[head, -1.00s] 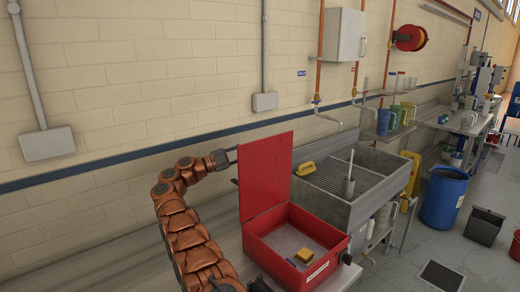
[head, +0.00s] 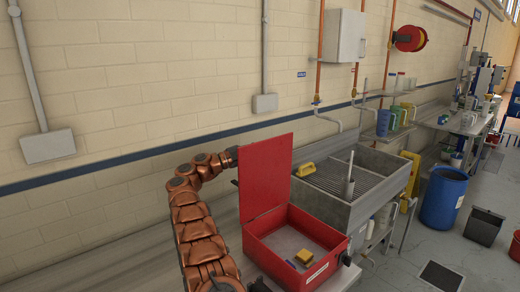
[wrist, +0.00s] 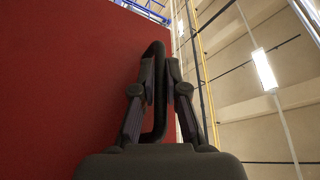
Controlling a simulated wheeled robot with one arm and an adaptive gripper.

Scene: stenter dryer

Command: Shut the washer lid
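The washer is an open red box (head: 275,257) on the bench. Its red lid (head: 265,172) stands roughly upright at the box's left rear edge. My gripper (head: 233,157) is at the upper left edge of the lid, on its back side, partly hidden by it. In the wrist view the lid (wrist: 60,90) fills the left side as a flat dark red face. There my gripper's fingers (wrist: 160,80) lie close together at the lid's right edge, with a dark curved bar between them. I cannot tell whether they touch the lid.
A yellow block (head: 304,257) lies inside the box. A grey sink (head: 375,180) with a yellow brush (head: 306,170) stands just behind and to the right. The brick wall (head: 120,100) runs close behind my arm. A blue barrel (head: 444,197) stands on the floor further right.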

